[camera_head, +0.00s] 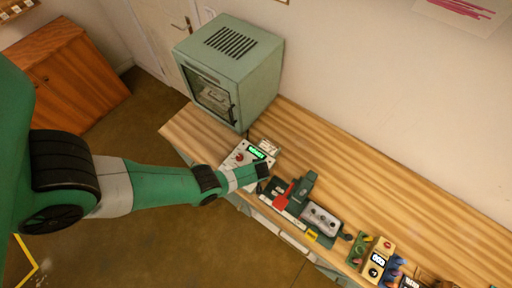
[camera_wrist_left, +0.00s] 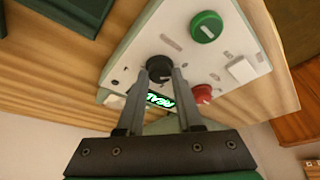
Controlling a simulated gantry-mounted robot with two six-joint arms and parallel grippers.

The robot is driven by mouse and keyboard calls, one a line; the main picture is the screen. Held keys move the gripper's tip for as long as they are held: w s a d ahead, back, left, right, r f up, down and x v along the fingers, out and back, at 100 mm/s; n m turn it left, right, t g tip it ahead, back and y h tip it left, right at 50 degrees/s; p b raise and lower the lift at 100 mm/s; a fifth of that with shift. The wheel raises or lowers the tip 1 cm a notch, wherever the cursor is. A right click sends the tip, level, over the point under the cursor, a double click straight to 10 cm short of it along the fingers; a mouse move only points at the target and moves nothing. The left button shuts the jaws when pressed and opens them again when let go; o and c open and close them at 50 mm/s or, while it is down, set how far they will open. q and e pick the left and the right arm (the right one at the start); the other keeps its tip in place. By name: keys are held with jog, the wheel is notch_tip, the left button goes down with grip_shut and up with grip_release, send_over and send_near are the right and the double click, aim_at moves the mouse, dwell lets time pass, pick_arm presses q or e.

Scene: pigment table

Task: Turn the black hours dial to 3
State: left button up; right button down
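The black dial (camera_wrist_left: 159,69) sits on a white control panel (camera_wrist_left: 139,45), with a white pointer mark on its face. My left gripper (camera_wrist_left: 161,76) has its two fingers on either side of the black dial in the left wrist view, apart by about the dial's width. Whether they touch it is hard to tell. In the head view my left gripper (camera_head: 262,170) is over the panel (camera_head: 240,154) and hides the dial. The panel also carries a green dial (camera_wrist_left: 206,27), a red dial (camera_wrist_left: 202,94) and a lit green display (camera_wrist_left: 159,101). My right gripper is not in view.
A pale green oven-like cabinet (camera_head: 232,65) stands behind the panel on the wooden table (camera_head: 340,150). A dark device with a red part (camera_head: 282,202) and a grey box (camera_head: 320,218) stand to the right. The table's back right is clear.

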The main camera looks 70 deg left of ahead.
pick_arm(q)
grip_shut()
